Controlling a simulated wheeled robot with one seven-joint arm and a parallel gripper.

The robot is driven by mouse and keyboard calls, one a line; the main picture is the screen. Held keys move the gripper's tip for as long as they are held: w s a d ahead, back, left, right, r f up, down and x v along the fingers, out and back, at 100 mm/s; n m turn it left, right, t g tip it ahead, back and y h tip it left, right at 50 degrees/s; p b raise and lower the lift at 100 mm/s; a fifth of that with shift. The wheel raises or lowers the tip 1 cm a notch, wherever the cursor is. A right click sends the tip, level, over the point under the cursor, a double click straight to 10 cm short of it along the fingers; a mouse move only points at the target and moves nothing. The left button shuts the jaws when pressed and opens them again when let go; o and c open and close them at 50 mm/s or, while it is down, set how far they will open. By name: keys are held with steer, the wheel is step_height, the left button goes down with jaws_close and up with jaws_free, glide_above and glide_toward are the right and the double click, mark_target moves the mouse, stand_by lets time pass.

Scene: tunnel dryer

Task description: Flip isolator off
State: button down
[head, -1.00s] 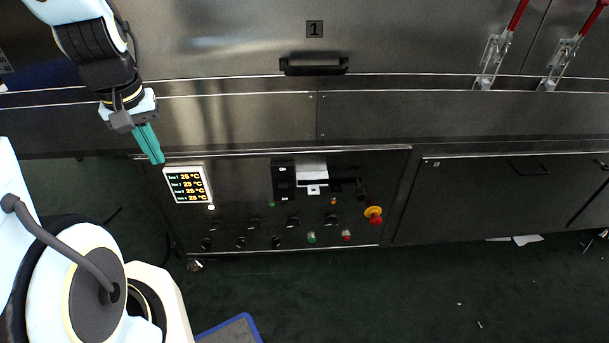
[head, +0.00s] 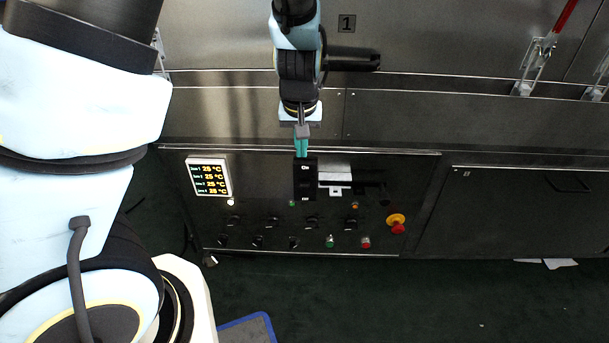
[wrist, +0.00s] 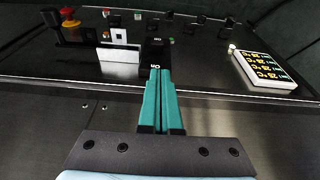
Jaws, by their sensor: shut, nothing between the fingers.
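The isolator (head: 305,185) is a black upright block on the dark control panel, with "On" lettering at its top and a small "Off" label at its bottom. It also shows in the wrist view (wrist: 154,52), just beyond the fingertips. My gripper (head: 302,154) has teal fingers, shut and empty, pointing down at the isolator's top end. In the wrist view the fingers (wrist: 160,72) lie side by side and overlap the "On" end. I cannot tell whether they touch it. The lever's exact position is unclear.
A temperature display (head: 209,177) is to the left. A white plate (head: 335,174) and a dark horizontal handle (head: 365,188) sit right of the isolator. Several knobs, a green button (head: 329,241) and a red-and-yellow emergency stop (head: 397,223) are below. A black door handle (head: 353,59) is above.

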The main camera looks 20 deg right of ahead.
mark_target(305, 182)
steer(key=shift+s+d+f, duration=0.1)
steer(key=shift+d, duration=0.2)
steer(key=b+x, duration=0.3)
steer(key=x, duration=0.7)
steer(key=shift+s, duration=0.1)
stand_by(0.3)
steer(key=shift+f, duration=0.1)
steer(key=shift+s+t+h, duration=0.1)
steer(key=shift+t+h, duration=0.2)
steer(key=shift+t, duration=0.3)
